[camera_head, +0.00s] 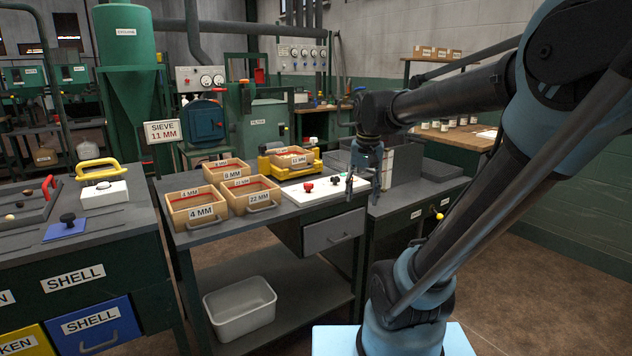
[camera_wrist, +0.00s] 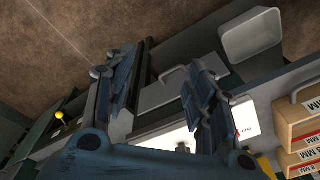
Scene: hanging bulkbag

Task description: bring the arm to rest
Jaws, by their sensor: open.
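My gripper (camera_head: 368,187) hangs at the end of my arm, fingers down, over the right end of the sieve bench. In the wrist view my gripper (camera_wrist: 165,95) shows two blue-grey fingers spread apart, with nothing between them. The grey drawer (camera_wrist: 170,92) and a white panel (camera_wrist: 178,137) show behind the fingers. In the head view the white panel (camera_head: 318,193) with red and black knobs lies left of the gripper. My arm is raised and bent, reaching from the lower right to the left. I cannot tell whether the fingers touch anything.
Wooden sieve boxes (camera_head: 199,207) labelled in MM stand on the bench left of my gripper. A yellow-framed sieve machine (camera_head: 289,159) is behind. A grey tub (camera_head: 240,307) sits on the lower shelf. Grey bins (camera_head: 400,168) stand just right of my gripper. Floor (camera_head: 535,280) at right is clear.

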